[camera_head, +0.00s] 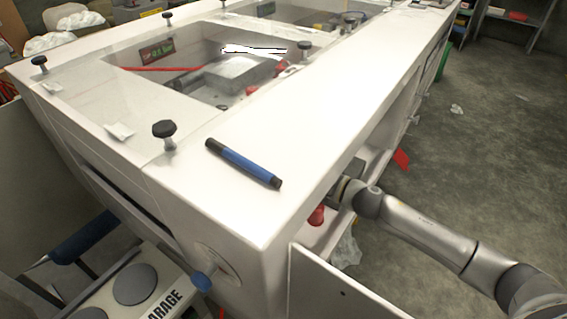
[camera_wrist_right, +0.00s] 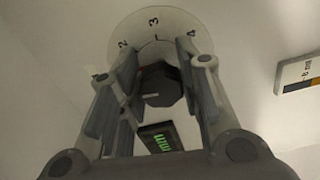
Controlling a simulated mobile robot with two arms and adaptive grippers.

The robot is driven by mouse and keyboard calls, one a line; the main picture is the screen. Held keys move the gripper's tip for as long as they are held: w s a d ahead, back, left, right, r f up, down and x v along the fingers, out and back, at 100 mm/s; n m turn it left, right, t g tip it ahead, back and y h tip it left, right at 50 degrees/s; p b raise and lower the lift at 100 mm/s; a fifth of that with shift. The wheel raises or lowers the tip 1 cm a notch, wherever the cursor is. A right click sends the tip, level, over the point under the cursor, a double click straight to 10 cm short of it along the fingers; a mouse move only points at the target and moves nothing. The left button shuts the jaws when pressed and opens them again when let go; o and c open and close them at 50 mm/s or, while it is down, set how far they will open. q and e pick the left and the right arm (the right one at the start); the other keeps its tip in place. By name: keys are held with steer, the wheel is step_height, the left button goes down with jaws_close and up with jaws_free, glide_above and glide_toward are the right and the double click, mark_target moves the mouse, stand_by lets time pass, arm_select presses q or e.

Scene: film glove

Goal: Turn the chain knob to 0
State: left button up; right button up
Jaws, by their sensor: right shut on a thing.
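The dark, many-sided knob (camera_wrist_right: 158,88) sits in front of a pale round dial (camera_wrist_right: 175,22) in the right wrist view. The numbers 2, 3 and 4 show along the dial's upper part, with 3 at the top; a 0 is not visible. My right gripper (camera_wrist_right: 158,65) has one finger on each side of the knob and is shut on it. In the head view my right arm (camera_head: 425,235) reaches from the right into the open side of the white cabinet (camera_head: 290,120), and the knob is hidden there. My left gripper is not in view.
A small green display (camera_wrist_right: 158,138) shows below the knob, and a labelled plate (camera_wrist_right: 300,74) is at right. A blue marker (camera_head: 243,164) lies on the cabinet top. An open panel (camera_head: 335,290) stands near my right arm.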

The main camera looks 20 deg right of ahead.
steer(key=shift+n, duration=0.6)
steer(key=o, duration=1)
steer(key=shift+v, duration=6)
